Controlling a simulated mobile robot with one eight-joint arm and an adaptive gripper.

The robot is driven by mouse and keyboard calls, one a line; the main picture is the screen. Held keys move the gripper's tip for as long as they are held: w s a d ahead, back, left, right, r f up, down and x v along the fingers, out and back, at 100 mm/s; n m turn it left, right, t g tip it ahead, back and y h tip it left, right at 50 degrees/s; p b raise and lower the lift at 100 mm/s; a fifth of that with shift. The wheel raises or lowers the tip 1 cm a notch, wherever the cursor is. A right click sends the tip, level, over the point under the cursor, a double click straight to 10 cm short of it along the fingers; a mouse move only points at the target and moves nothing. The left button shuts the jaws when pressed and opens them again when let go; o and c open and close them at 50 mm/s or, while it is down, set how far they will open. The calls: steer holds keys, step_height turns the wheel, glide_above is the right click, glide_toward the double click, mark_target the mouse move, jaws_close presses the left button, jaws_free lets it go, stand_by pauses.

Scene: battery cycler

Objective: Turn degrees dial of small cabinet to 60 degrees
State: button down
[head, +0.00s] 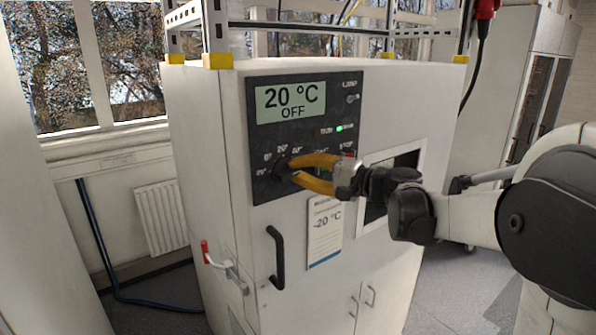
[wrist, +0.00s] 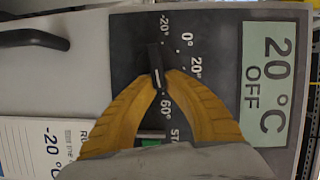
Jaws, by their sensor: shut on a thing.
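The degrees dial (head: 281,171) is a black knob on the dark control panel of the pale small cabinet (head: 215,130). In the wrist view the dial (wrist: 155,60) is a narrow black bar, seen sideways. Its pale line lies at the end nearer the 60° mark (wrist: 166,105); its exact setting is hard to tell. My gripper (head: 292,172), with yellow fingers, is shut on the dial. In the wrist view the fingertips (wrist: 165,78) meet at the bar's lower part and hide the marks between 20° and 60°. The display (head: 291,101) reads 20 °C OFF.
A green light (head: 345,128) glows on the panel. A label card reading -20 °C (head: 325,230) hangs below my gripper. A black door handle (head: 276,257) and a red-tipped latch (head: 222,265) stick out lower left. A metal rack stands on top.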

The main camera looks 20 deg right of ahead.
steer(key=c, duration=1.4)
jaws_free()
steer(key=shift+w+a, duration=0.1)
steer(key=v, duration=1.2)
